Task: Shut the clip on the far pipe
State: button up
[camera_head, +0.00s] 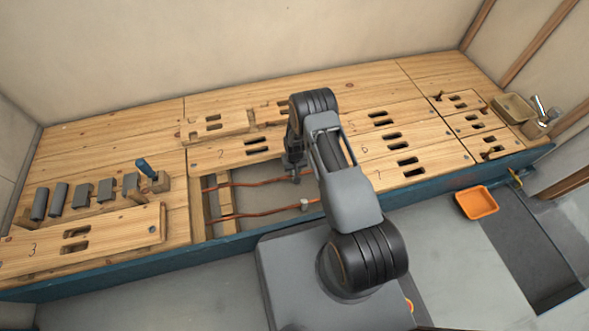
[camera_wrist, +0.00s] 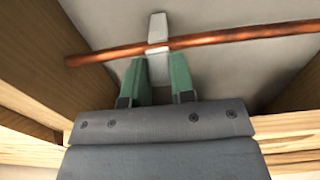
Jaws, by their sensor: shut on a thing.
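The far copper pipe (camera_head: 245,184) runs through the open floor bay in the head view. In the wrist view the pipe (camera_wrist: 230,37) crosses the top of the picture. A pale grey clip (camera_wrist: 158,27) sits at this pipe, with a part on either side of it. My gripper (camera_wrist: 164,75) has its two green fingers on either side of the clip's lower part, just below the pipe, and is shut on it. In the head view my gripper (camera_head: 295,176) is small and partly hidden by my arm. Whether the clip is latched cannot be told.
A nearer copper pipe (camera_head: 262,214) runs along the bay with a small grey clip (camera_head: 304,204). Wooden floorboards (camera_head: 215,157) edge the bay. An orange tray (camera_head: 477,203) is at right.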

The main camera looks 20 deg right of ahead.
grip_shut()
jog(key=shift+s+t+p, duration=0.25)
jog(key=shift+t+p, duration=0.1)
jog(key=shift+t, duration=0.15)
jog(key=shift+s+f+t, duration=0.3)
jog(key=shift+s+t, duration=0.1)
jog(key=shift+t, duration=0.7)
jog(key=shift+s+f+t, duration=0.2)
jog(key=shift+t, duration=1)
jog(key=o, duration=0.8)
grip_release()
jog(key=shift+r, duration=0.1)
